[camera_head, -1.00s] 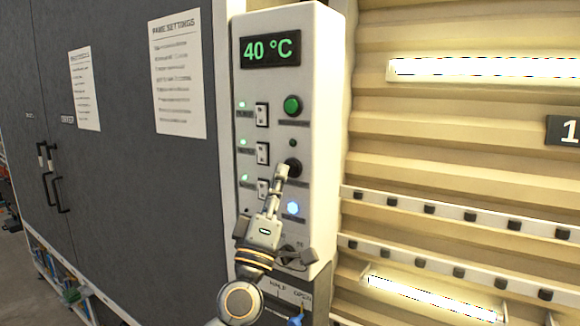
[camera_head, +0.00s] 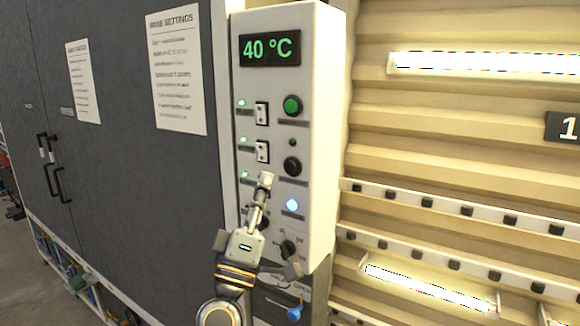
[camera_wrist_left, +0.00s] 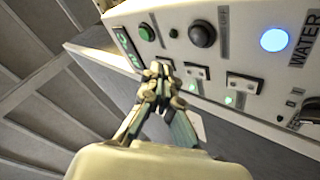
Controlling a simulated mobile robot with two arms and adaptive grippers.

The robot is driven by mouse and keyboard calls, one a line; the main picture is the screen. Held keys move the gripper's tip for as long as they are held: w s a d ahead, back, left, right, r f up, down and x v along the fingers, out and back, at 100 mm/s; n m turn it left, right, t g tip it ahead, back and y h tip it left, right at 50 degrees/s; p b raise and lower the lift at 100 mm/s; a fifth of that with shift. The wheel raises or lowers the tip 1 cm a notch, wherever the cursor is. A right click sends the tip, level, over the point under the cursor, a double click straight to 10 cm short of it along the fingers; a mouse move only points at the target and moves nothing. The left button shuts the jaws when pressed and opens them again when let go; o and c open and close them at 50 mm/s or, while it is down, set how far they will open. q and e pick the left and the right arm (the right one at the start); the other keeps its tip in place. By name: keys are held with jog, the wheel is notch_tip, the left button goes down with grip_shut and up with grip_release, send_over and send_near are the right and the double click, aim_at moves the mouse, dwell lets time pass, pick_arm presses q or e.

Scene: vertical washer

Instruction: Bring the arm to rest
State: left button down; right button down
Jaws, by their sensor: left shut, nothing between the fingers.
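My left gripper (camera_head: 265,181) is shut and empty in front of the white control panel (camera_head: 326,150), over its lower left part. It covers the lowest rocker switch in the head view. In the left wrist view its closed fingertips (camera_wrist_left: 160,70) point toward the panel; I cannot tell whether they touch it. The panel has a green "40 °C" display (camera_head: 269,48), a green button (camera_head: 292,106), a black button (camera_head: 292,166) and a lit blue-white button (camera_head: 292,205). A rotary knob (camera_head: 288,249) sits lower down. My right gripper is not in view.
A dark grey cabinet (camera_head: 120,170) with black handles and two paper sheets (camera_head: 176,70) stands left of the panel. A corrugated yellowish wall (camera_head: 440,120) with light strips and nozzle rails (camera_head: 455,208) is on the right. A blue-handled valve (camera_head: 294,313) sits below the panel.

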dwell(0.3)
